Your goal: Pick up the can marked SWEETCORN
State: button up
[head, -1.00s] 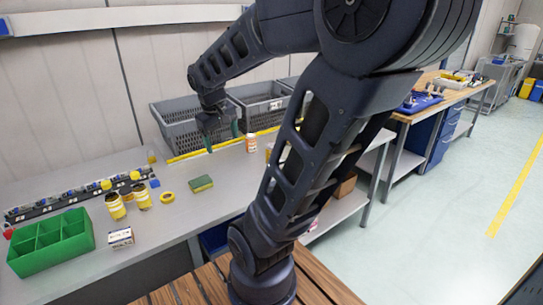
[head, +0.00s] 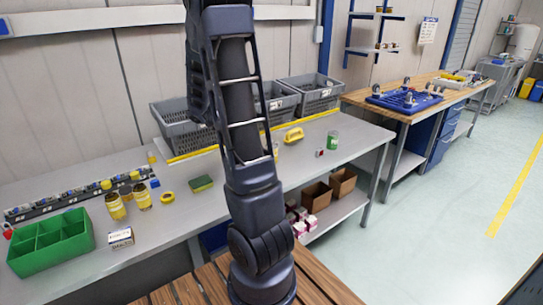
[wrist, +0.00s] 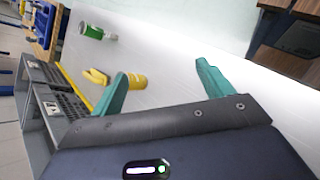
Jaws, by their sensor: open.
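A green can with a pale top (head: 333,140) stands upright on the grey bench, toward its right end. It also shows in the wrist view as a green and white can (wrist: 92,32). Its lettering is too small to read, so I cannot confirm SWEETCORN. A yellow cylinder (wrist: 138,81) is nearer my gripper in the wrist view. My gripper (wrist: 161,70) is open, its two green fingers apart with nothing held between them. It is above the bench and apart from the green can. In the head view my arm hides the gripper.
A yellow object (head: 293,135) and a small red and dark item (head: 320,153) are near the green can. Grey crates (head: 311,91) line the bench back. A green divided tray (head: 50,243) and yellow jars (head: 116,206) are at left.

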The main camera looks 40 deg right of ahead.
aim_at(274, 145)
jog(key=w+d+f+n+h, duration=0.3)
jog(key=w+f, duration=0.1)
jog(key=w+d+f+n+h, duration=0.3)
jog(key=d+f, duration=0.1)
jog(key=f, duration=0.1)
jog(key=w+d+f+n+h, duration=0.2)
jog(key=w+d+f+n, duration=0.1)
jog(key=w+d+f, duration=0.1)
jog(key=shift+w+d+f+t+h, duration=0.25)
jog(key=shift+w+f+t+h, duration=0.05)
jog(key=shift+w+f+h, duration=0.1)
jog(key=shift+s+d+r, duration=0.1)
jog(key=shift+s+d, duration=0.25)
jog(key=shift+d, duration=1.4)
jog(key=shift+s+d+r, duration=0.1)
jog(key=shift+s+d, duration=0.25)
jog(key=shift+d, duration=1.4)
jog(key=shift+s+d, duration=0.35)
jog(key=shift+d, duration=1.4)
jog(key=c, duration=1.3)
jog(key=shift+r, duration=0.1)
